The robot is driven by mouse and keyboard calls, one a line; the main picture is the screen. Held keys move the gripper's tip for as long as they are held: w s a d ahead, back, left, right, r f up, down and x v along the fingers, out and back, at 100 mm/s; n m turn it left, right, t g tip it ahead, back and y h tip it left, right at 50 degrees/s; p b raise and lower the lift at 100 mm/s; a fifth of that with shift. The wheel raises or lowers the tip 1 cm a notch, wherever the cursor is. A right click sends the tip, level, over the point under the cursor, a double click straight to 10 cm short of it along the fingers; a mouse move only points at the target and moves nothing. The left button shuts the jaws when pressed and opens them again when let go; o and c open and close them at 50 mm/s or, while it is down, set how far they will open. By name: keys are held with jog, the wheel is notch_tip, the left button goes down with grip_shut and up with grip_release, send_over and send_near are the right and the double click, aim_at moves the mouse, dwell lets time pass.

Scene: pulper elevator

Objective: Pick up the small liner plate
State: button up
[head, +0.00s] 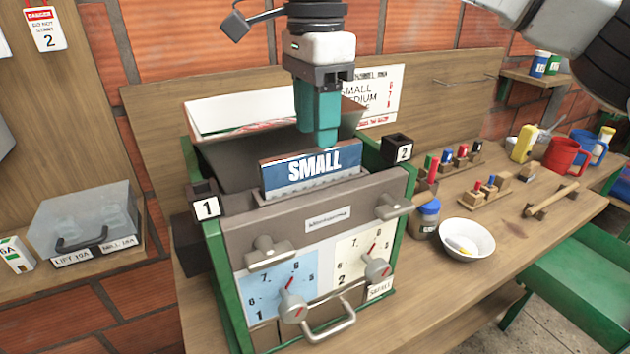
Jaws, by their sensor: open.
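The small liner plate (298,170) is a blue plate with "SMALL" in white letters. It stands upright in the slot at the top of the grey and green pulper machine (284,218). My gripper (319,143) points down from above, with its teal fingers just over the plate's top edge, right of its middle. The gripper is open. The fingers overlap in this view, so the gap between them is hidden. I cannot tell whether they touch the plate.
Black blocks marked 1 (206,203) and 2 (396,150) flank the slot. A hopper (235,157) rises behind it. Knobs and a handle (330,327) stick out in front. A jar (427,218) and a white bowl (467,240) stand to the right.

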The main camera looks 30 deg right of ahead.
aim_at(314, 150)
jog(key=f, duration=0.3)
jog(key=f+p, duration=0.1)
jog(key=shift+s+a+f, duration=0.25)
jog(key=shift+s+a, duration=0.1)
jog(key=shift+s, duration=0.05)
jog(key=shift+f, duration=0.5)
grip_shut()
